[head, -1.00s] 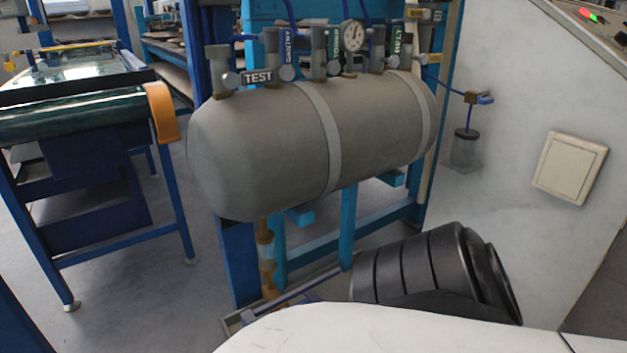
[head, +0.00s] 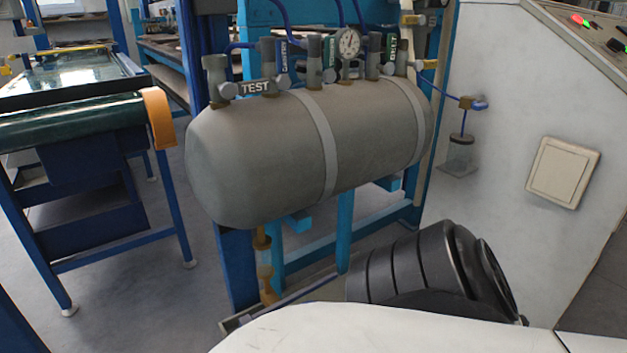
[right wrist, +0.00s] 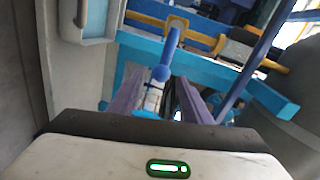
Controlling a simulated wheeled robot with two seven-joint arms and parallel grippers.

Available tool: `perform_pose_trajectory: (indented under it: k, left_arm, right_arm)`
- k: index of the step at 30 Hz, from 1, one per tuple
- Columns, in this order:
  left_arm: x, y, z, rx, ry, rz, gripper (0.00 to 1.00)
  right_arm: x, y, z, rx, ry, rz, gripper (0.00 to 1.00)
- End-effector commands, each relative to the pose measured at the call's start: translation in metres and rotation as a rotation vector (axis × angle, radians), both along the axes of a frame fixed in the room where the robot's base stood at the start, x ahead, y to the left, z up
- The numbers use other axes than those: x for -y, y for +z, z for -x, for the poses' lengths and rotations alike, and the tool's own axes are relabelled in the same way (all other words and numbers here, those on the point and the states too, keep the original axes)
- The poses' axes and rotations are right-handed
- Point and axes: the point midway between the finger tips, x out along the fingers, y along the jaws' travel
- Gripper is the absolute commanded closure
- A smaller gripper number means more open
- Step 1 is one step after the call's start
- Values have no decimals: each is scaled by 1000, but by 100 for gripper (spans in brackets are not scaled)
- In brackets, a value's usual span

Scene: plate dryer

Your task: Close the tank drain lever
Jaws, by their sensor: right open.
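The grey tank (head: 270,155) lies horizontally on the blue frame in the head view. Brass drain fittings (head: 268,285) run down beneath its left end; their lever is not clear there. In the right wrist view, a blue lever with a rounded end (right wrist: 168,50) sticks out from a yellow-brass fitting (right wrist: 200,38); it appears to be the drain lever. My right gripper (right wrist: 160,85) is open, its two fingers either side of the lever's rounded end in the picture. I cannot tell whether they touch it. The left gripper is out of view.
A turquoise frame beam (right wrist: 225,75) crosses close behind the lever in the right wrist view. Valves with labels and a gauge (head: 349,43) top the tank. A roller table (head: 75,120) stands left; a white wall with a switch (head: 563,172) is at right.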

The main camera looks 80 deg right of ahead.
Motion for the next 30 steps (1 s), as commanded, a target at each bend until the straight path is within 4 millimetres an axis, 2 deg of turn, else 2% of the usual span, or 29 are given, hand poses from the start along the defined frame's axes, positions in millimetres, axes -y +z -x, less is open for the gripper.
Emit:
perform_pose_trajectory:
  k: [3,9,30]
  left_arm:
    - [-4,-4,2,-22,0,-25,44]
    - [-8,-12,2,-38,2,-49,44]
    - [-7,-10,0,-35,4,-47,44]
  right_arm:
    - [-16,4,18,-2,-2,-2,55]
    - [-30,5,35,-1,0,-2,55]
    - [-33,7,37,-1,0,-1,55]
